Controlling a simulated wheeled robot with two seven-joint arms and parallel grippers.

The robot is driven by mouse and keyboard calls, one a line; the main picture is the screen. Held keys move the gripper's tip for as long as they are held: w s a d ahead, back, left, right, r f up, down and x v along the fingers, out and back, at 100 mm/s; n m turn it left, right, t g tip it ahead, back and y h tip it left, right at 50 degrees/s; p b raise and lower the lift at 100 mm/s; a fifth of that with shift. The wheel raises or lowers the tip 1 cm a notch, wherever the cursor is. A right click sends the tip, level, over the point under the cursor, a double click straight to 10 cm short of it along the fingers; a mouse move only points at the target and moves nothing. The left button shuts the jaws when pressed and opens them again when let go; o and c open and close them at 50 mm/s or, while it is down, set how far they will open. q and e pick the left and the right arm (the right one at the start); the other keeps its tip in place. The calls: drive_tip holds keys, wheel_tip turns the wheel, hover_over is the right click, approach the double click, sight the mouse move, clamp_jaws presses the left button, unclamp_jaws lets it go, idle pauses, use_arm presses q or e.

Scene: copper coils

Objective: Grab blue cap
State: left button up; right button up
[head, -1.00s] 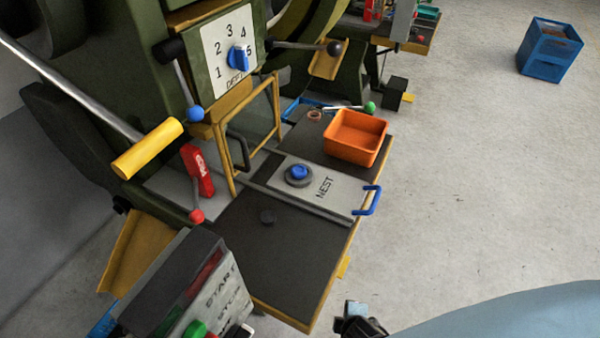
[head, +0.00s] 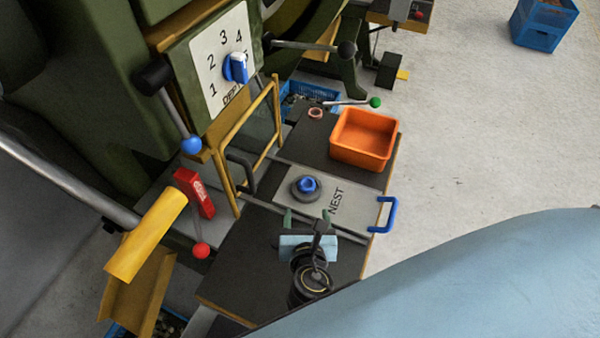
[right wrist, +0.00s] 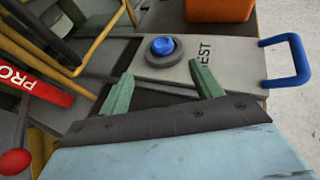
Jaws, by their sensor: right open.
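The blue cap (head: 308,184) sits in a dark round seat on the grey plate marked NEST (head: 338,186). It also shows in the right wrist view (right wrist: 162,46), beyond my fingertips. My right gripper (head: 306,216) is over the dark table, on the near side of the cap. Its two green fingers (right wrist: 158,90) are spread apart with nothing between them, and they point toward the cap without touching it. My left gripper is in neither current view.
An orange bin (head: 364,138) stands behind the plate, with a copper ring (head: 316,113) to its left. A blue handle (head: 383,214) sticks out at the plate's right end. A yellow guard frame (head: 240,140) and a red lever (head: 194,192) stand to the left.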

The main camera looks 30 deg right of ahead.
drive_tip(key=b, duration=0.1)
approach(307, 185)
drive_tip(key=x, duration=0.3)
drive_tip(key=shift+w+a, duration=0.1)
drive_tip(key=shift+w+d+f, duration=0.2)
drive_tip(key=shift+w+d, duration=0.05)
drive_tip(key=shift+w, duration=0.15)
drive_tip(key=b+x, duration=0.1)
drive_tip(key=x, duration=0.4)
drive_tip(key=shift+d, duration=0.1)
drive_tip(key=shift+c, duration=0.6)
use_arm(q)
drive_tip(key=shift+s+f, duration=1.05)
drive_tip(key=shift+f, duration=0.1)
use_arm(e)
drive_tip(key=c, duration=0.9)
